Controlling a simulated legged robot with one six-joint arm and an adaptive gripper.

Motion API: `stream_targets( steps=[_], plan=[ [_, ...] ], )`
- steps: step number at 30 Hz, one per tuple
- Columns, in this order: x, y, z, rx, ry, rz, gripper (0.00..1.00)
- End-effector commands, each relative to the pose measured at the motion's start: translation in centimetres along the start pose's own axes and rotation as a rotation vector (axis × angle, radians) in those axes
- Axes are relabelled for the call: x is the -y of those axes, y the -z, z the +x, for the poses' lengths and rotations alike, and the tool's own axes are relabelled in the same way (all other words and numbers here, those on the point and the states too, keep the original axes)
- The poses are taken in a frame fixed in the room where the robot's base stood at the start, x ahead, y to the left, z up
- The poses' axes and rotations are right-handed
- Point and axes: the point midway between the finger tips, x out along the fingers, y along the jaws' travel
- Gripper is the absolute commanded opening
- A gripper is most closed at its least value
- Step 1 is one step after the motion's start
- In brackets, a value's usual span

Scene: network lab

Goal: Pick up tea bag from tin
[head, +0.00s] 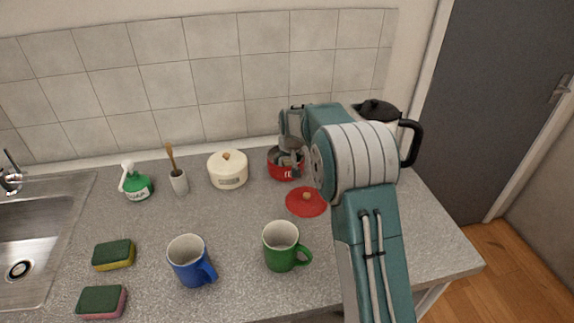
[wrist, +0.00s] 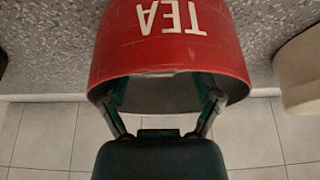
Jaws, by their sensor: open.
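The red tea tin (head: 284,172) stands open on the counter near the back wall. In the wrist view the tin (wrist: 170,45) shows upside down with white TEA lettering. My gripper (head: 291,157) points down into the tin's mouth from above. In the wrist view my gripper (wrist: 163,108) has its two fingers spread apart, reaching past the rim, with the tips hidden by the tin wall. I cannot make out a tea bag inside the dark tin. The red lid with a knob (head: 306,203) lies on the counter in front of the tin.
A cream lidded canister (head: 228,170) stands just left of the tin. A kettle (head: 385,116) is partly behind my arm. A green mug (head: 281,247) and blue mug (head: 190,261) stand in front. Sponges (head: 113,254), a soap bottle (head: 137,184) and sink (head: 40,235) are left.

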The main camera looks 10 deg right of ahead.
Motion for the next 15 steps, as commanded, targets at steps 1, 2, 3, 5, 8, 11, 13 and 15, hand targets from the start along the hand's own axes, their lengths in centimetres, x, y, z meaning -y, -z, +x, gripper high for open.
stream_targets(
  steps=[1, 2, 3, 5, 8, 11, 13, 15],
  plan=[
    [0.01, -0.03, 0.59, 0.001, 0.000, 0.000, 0.83],
    [0.01, -0.01, 0.78, 0.000, 0.000, 0.000, 0.83],
    [0.01, 0.00, 0.94, -0.001, 0.000, 0.000, 0.83],
    [0.01, 0.01, 1.04, -0.002, 0.000, 0.000, 0.83],
    [0.01, 0.01, 1.02, -0.002, 0.000, 0.000, 0.83],
    [0.01, 0.00, 1.02, -0.001, 0.000, 0.000, 0.69],
    [0.00, 0.00, 1.02, -0.001, 0.000, 0.000, 0.60],
    [0.00, 0.00, 1.01, -0.001, 0.000, 0.000, 0.48]
  ],
)
